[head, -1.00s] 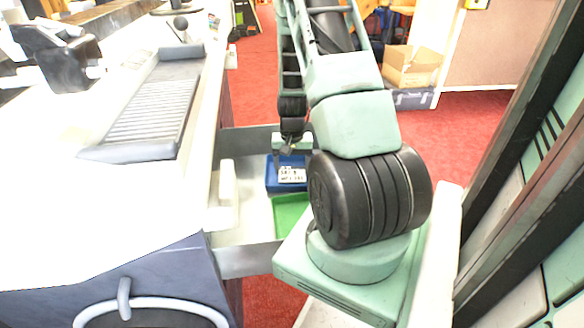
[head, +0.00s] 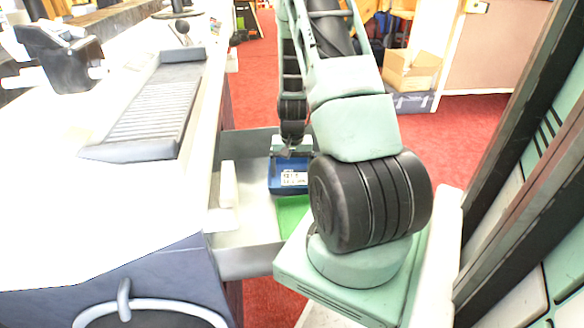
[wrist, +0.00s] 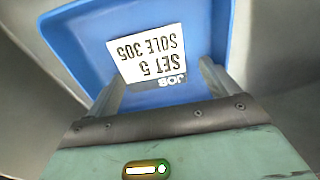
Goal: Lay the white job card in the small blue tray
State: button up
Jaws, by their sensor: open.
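The white job card (wrist: 147,55) lies in the small blue tray (wrist: 205,20), with its printed side up, in the wrist view. In the head view the card (head: 293,179) shows as a white patch in the blue tray (head: 289,189), inside an open drawer. My gripper (wrist: 158,90) is open, its two fingers apart at the near side of the tray, with the card's near edge between and beyond them. In the head view my gripper (head: 292,152) is at the tray's far side. Whether the fingers touch the card or tray cannot be told.
The open grey drawer (head: 245,262) surrounds the tray. A green tray (head: 291,212) sits in front of the blue one, and a white block (head: 228,185) stands at the drawer's left. The white bench top (head: 60,215) is at left; red carpet (head: 466,140) lies at right.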

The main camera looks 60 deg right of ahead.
aim_at(293, 175)
notch_tip(293, 175, up, 12)
jog(key=p, duration=0.6)
jog(key=shift+s, duration=0.2)
